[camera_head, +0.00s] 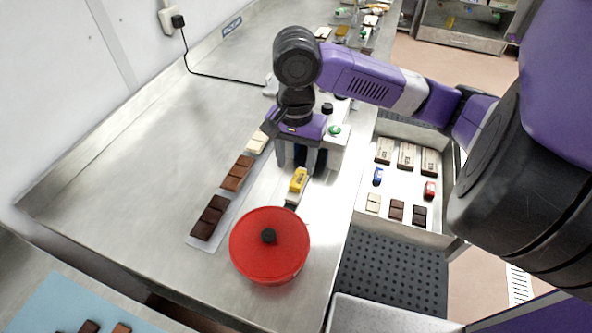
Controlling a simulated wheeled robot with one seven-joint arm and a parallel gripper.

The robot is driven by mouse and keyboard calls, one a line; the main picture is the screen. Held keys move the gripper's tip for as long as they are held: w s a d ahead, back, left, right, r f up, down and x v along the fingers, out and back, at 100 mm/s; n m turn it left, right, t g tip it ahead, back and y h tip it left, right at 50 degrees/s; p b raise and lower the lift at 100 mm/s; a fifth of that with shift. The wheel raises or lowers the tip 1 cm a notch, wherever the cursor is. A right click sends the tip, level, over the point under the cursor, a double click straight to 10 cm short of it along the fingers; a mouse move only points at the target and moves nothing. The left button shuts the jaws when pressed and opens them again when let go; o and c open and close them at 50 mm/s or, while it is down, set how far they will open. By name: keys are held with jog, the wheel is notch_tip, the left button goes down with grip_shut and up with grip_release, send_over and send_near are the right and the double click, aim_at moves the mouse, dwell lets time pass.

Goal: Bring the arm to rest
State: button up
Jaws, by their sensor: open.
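My purple and black arm reaches in from the right over the steel counter (150,130). My gripper (299,168) points down above the counter, with its two dark fingers apart. A yellow object (298,181) lies just in front of the fingers, nearer the camera. I cannot tell whether the fingers touch it. Nothing shows clearly between the fingers, though the far side of the gripper is hidden.
A red lidded pot (270,243) stands near the gripper. A strip with dark (210,217), milk (238,173) and white chocolate (257,142) lies to its left. A pale box with a green button (335,130) is beside the gripper. A lower tray (405,215) holds boxes and chocolates.

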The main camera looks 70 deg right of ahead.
jog(key=shift+r, duration=0.45)
